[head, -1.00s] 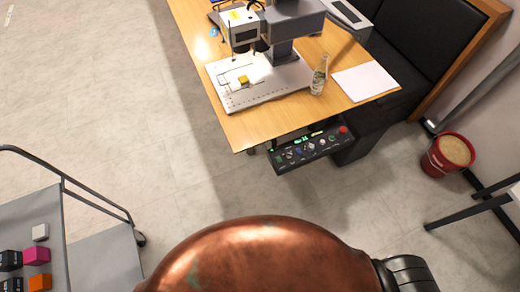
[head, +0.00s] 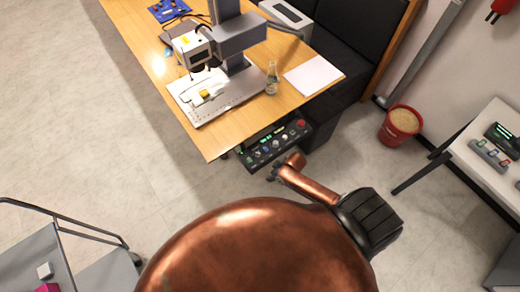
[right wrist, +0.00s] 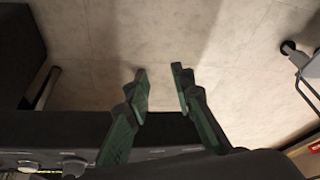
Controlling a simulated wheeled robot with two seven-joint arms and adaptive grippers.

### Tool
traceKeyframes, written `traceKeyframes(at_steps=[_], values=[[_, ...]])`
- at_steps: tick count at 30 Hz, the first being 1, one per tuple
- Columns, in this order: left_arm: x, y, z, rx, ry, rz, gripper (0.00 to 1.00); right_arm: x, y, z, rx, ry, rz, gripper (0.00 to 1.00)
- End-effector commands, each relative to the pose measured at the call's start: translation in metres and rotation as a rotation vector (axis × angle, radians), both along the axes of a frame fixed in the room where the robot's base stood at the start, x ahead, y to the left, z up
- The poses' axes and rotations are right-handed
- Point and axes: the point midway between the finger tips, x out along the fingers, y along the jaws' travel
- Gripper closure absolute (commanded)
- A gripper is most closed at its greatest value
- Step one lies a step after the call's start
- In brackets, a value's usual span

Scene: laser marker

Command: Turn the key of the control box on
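The control box (head: 262,157) is a dark panel with a row of knobs, a green display and a red button (head: 301,123), under the near edge of the wooden table. I cannot make out which control is the key. My right gripper (head: 272,173) is just in front of the box's lower edge, small and partly hidden by my copper arm. In the right wrist view its two dark green fingers (right wrist: 158,74) are apart with only floor between them. The box's panel (right wrist: 35,160) with knobs lies along the bottom left there, beside the fingers. My left gripper is not in view.
On the table (head: 225,140) stand the laser marker (head: 240,35), a glass bottle (head: 271,78) and a white sheet (head: 313,75). A red bucket (head: 399,125) and a white table (head: 480,165) are at right. A grey cart (head: 30,262) is at lower left. The floor between is clear.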

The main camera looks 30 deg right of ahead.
Motion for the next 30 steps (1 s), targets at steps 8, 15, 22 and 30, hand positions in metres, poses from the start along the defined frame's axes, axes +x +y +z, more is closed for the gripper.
traceKeyframes(at_steps=[8, 15, 22, 30], values=[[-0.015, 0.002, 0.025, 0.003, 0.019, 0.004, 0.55, 0.023, 0.035, 0.098, 0.024, -0.024, 0.171, 0.78], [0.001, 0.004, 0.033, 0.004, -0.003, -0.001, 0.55, 0.058, 0.017, 0.123, 0.015, -0.026, 0.291, 0.78], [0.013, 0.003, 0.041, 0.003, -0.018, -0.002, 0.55, 0.084, -0.008, 0.152, 0.003, -0.022, 0.363, 0.78], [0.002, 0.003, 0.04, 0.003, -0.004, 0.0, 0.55, 0.095, -0.009, 0.143, 0.007, -0.018, 0.38, 0.78]])
